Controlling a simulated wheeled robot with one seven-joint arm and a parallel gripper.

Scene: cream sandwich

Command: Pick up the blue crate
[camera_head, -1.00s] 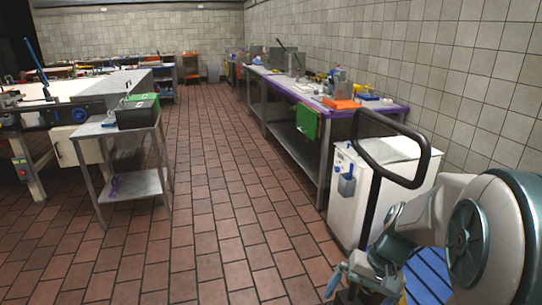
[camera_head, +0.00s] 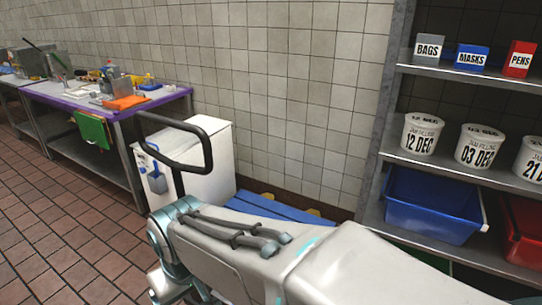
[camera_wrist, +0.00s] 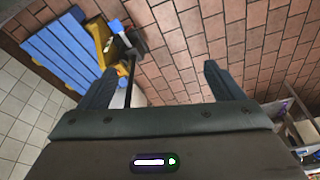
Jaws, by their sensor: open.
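The blue crate (camera_head: 431,211) sits on the lower shelf of the metal rack at the right in the head view. In the head view my arm crosses the lower middle, and the fingers are not visible there. The crate is not in the wrist view.
A red crate (camera_head: 525,232) stands right of the blue one. White buckets (camera_head: 421,134) and small boxes (camera_head: 473,57) fill the upper shelves. A blue slatted pallet (camera_head: 270,207) lies by the wall beside a white wheeled cabinet (camera_head: 196,165). Open tiled floor (camera_head: 70,235) lies left.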

